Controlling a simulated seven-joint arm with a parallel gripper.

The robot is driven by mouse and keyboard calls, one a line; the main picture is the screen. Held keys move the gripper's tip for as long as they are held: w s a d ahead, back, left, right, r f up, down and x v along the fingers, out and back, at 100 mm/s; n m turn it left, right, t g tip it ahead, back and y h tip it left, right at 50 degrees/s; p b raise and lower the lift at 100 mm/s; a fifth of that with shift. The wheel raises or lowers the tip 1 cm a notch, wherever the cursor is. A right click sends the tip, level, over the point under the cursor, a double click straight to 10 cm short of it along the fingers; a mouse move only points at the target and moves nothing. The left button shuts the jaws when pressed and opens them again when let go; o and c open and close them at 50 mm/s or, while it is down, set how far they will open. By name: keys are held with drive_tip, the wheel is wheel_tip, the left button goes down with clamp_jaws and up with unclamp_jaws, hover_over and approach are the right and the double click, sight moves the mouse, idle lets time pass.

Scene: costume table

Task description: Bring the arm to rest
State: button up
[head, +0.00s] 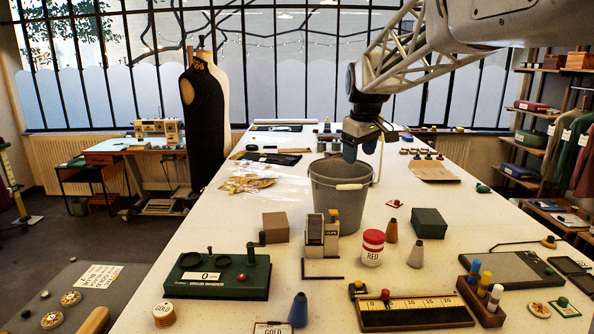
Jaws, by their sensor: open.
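My arm reaches in from the top right of the head view. My gripper (367,146) hangs above the grey bucket (338,204) on the long white table (220,308). It is open, and I see nothing held in it. The fingers are dark and small here, and they point down near the bucket's far rim. I cannot tell whether they are over the opening or behind it. The inside of the bucket is mostly hidden.
A green braid winder (218,277) and a ruler tray (414,311) lie in front. A dress form (205,120) stands beyond the left edge.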

drive_tip(key=s+d+r+m+t, duration=0.15)
drive_tip(key=s+m, duration=0.25)
drive_tip(key=s, duration=1.8)
drive_tip(key=s+f+m+t, duration=0.15)
drive_tip(key=s+f, duration=0.25)
drive_tip(key=s, duration=0.6)
drive_tip(key=s+f+m, duration=0.2)
drive_tip(key=s+f, duration=0.2)
drive_tip(key=s, duration=0.7)
wheel_tip(320, 180, down, 11)
drive_tip(key=g, duration=0.2)
drive_tip(key=shift+s+d+r+g, duration=0.15)
drive_tip(key=shift+s+d+g, duration=0.25)
drive_tip(key=shift+s+d, duration=0.05)
